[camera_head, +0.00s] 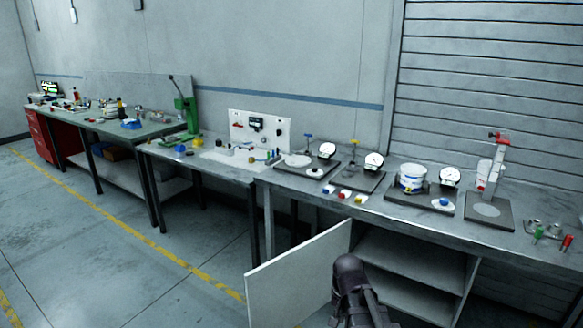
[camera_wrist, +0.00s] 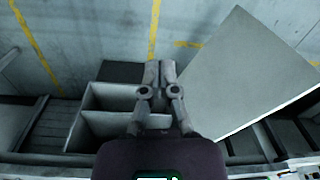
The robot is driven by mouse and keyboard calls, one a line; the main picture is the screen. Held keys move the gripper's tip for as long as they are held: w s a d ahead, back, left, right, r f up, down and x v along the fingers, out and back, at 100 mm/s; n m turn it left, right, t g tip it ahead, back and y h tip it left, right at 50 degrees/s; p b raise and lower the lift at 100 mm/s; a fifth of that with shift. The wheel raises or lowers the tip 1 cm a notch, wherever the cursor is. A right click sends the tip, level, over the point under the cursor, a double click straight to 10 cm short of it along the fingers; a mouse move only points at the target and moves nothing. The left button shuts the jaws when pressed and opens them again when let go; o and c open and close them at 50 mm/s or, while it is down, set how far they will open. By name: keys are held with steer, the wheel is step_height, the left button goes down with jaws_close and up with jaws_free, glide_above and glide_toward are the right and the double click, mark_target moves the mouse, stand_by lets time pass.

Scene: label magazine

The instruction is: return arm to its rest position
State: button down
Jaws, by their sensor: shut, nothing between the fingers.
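My gripper (camera_wrist: 160,68) shows in the middle of the wrist view, with its two fingers together and nothing between them. Behind it in that view are an open-fronted shelf unit (camera_wrist: 92,112), a pale open door panel (camera_wrist: 240,75) and the floor. A dark part of my arm shows at the bottom of the head view, in front of the bench and beside the door panel (camera_head: 300,280). I cannot tell from the head view where my fingertips are.
A long grey workbench (camera_head: 385,212) runs along the wall, with dial gauges, a white tub (camera_head: 411,177) and small parts on it. A green press (camera_head: 186,108) stands farther left. The open door juts out from the shelves (camera_head: 410,262). The floor at left is clear.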

steer(key=s+d+r+n+p, duration=0.1)
steer(key=s+d+r+n, duration=0.1)
steer(key=s+d+n, duration=0.1)
steer(key=shift+s+d+n, duration=0.2)
steer(key=shift+s+n, duration=0.4)
steer(key=shift+s, duration=0.55)
